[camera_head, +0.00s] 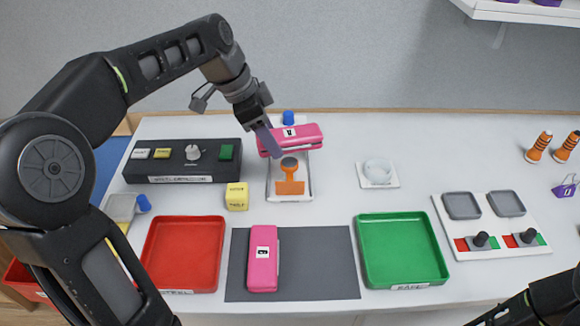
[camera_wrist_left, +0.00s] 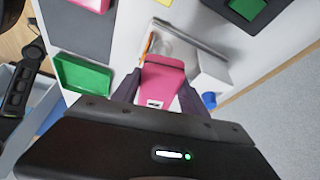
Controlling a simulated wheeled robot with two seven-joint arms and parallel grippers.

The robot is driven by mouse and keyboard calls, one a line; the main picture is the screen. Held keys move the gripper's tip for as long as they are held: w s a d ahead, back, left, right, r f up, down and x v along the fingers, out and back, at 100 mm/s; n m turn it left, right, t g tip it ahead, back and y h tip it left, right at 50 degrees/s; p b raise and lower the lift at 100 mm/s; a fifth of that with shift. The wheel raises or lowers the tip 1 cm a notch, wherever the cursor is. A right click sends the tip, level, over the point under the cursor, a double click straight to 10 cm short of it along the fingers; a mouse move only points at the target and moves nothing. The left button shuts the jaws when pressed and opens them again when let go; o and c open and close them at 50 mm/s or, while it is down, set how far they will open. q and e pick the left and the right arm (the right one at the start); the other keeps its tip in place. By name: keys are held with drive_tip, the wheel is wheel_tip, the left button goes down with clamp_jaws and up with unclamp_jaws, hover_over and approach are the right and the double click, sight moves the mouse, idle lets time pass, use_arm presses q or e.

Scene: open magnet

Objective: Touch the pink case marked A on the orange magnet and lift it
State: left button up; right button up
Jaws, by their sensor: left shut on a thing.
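My left gripper (camera_head: 271,141) is shut on a pink case (camera_head: 305,138), holding it near the back of the table, over the far end of a white stand (camera_head: 306,188). The orange magnet (camera_head: 290,185), with a dark round top, is on that stand, just in front of the case. The case's small white label is too small to read. In the left wrist view the case (camera_wrist_left: 162,80) sits between the two fingers. A second pink case (camera_head: 263,275) with a white label lies on the grey mat (camera_head: 320,265). My right gripper is not in view.
A red tray (camera_head: 157,284) and a green tray (camera_head: 405,279) flank the mat. A black control panel (camera_head: 135,170) and yellow cube (camera_head: 236,197) are left of the stand. A round glass dish (camera_head: 378,171) and a switch board (camera_head: 490,198) are right. Table between stand and dish is clear.

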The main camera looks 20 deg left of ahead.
use_arm(q)
drive_tip(key=shift+r+p, duration=1.45)
drive_tip(key=shift+r, duration=0.7)
